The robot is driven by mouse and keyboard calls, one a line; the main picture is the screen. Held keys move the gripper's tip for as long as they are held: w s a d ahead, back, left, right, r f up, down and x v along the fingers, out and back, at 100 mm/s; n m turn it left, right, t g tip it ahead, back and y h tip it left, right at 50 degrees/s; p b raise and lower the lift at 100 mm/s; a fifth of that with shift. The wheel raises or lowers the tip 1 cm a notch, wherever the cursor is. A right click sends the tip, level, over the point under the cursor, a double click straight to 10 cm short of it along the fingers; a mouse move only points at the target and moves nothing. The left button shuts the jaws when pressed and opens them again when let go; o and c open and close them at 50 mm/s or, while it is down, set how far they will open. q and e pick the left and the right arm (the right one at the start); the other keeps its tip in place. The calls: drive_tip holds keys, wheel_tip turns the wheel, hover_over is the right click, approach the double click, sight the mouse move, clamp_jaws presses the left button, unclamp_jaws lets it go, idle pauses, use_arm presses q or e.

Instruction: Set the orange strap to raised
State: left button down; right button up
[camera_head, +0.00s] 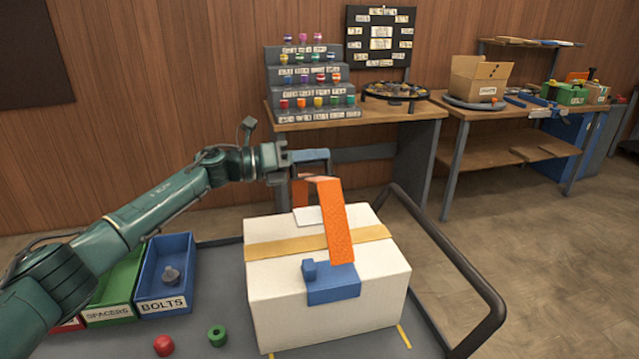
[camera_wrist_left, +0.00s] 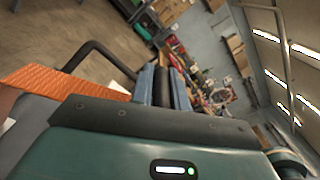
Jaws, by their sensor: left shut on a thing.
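The orange strap (camera_head: 337,225) stands up above a white box (camera_head: 273,295) and leans slightly. Its lower end is near a blue block (camera_head: 333,286) on the box's front edge; I cannot tell if they touch. A second orange part shows behind it, beneath my gripper. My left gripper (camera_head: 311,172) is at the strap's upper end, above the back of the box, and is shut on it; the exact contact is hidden. In the left wrist view the strap (camera_wrist_left: 70,88) runs in from the left towards the blue fingers (camera_wrist_left: 163,85). My right gripper is not in view.
A blue bolts bin (camera_head: 165,268) and a green spacers bin (camera_head: 112,290) stand left of the box. A red piece (camera_head: 164,345) and a green ring (camera_head: 217,336) lie in front of them. A dark rail (camera_head: 455,262) curves along the right. Workbenches (camera_head: 400,140) stand behind.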

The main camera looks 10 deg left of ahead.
use_arm(q)
drive_tip(key=shift+w+a+r+n+b, duration=0.15)
drive_tip(key=shift+w+n+b, duration=0.1)
drive_tip(key=shift+w, duration=0.15)
drive_tip(key=shift+w+a+r+n+b, duration=0.15)
drive_tip(key=shift+w+a+b, duration=0.1)
drive_tip(key=shift+w, duration=0.2)
drive_tip(key=shift+w+a+r+n+b, duration=0.15)
drive_tip(key=shift+w+n+b, duration=0.1)
drive_tip(key=shift+w, duration=0.15)
drive_tip(key=shift+w+r, duration=0.1)
drive_tip(key=shift+w, duration=0.15)
drive_tip(key=shift+w+a+r+n+b, duration=0.3)
drive_tip(key=shift+w+n+b, duration=0.05)
drive_tip(key=shift+w+b, duration=0.35)
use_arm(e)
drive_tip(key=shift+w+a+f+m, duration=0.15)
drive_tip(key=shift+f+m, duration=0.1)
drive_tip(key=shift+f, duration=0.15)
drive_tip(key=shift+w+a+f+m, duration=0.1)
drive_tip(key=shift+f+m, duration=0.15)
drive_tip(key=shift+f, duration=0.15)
use_arm(q)
drive_tip(key=shift+w+a+r, duration=0.1)
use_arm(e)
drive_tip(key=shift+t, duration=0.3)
